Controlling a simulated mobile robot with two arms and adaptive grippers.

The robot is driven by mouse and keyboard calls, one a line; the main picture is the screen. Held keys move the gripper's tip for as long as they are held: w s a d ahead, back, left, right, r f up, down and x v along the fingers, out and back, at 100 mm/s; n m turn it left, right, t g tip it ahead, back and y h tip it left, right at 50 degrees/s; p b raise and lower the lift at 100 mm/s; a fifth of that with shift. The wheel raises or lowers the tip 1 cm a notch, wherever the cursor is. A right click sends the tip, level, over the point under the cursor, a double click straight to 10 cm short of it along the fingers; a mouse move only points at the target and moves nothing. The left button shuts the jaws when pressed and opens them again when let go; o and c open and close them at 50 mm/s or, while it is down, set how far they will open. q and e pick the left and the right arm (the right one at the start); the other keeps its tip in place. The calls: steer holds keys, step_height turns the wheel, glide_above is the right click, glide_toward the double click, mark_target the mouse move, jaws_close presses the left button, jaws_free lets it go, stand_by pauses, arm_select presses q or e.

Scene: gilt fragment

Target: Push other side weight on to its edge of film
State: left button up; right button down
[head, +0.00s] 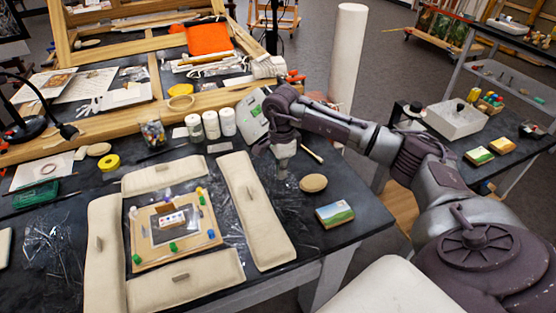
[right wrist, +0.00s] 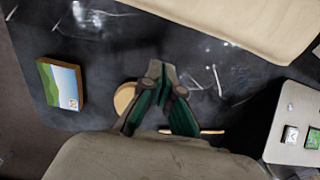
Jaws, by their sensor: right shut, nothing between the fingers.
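Several long beige padded weights surround a small framed panel (head: 175,230) with coloured clips: a top weight (head: 165,173), a left weight (head: 104,265), a bottom weight (head: 205,276) and a right weight (head: 257,215). Clear crinkled film (head: 285,200) shows right of the right weight, and more film (head: 48,250) lies at the left. My right gripper (head: 283,170) is shut and empty, pointing down to the right of the right weight. In the right wrist view the closed fingertips (right wrist: 160,68) are over the dark table, apart from a beige weight (right wrist: 250,25). My left gripper is out of view.
An oval wooden piece (head: 313,183) and a picture box (head: 334,215) lie right of my gripper. A wooden stick (head: 313,152) and a white device (head: 252,118) are behind it. The table's right edge is close.

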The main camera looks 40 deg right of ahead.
mark_target(253, 190)
step_height(253, 190, down, 4)
steer(key=shift+r+p, duration=0.1)
steer(key=shift+p, duration=0.3)
steer(key=a, duration=0.1)
steer(key=a+p, duration=0.1)
steer(key=a, duration=0.1)
steer(key=shift+w+f+p, duration=0.35)
steer(key=shift+w, duration=0.05)
steer(key=shift+w+a+f, duration=0.1)
steer(key=shift+a, duration=0.35)
steer(key=a+b, duration=0.1)
steer(key=a, duration=0.1)
steer(key=w+a+b, duration=0.1)
steer(key=a, duration=0.1)
steer(key=shift+a+f, duration=0.1)
steer(key=shift+a, duration=0.15)
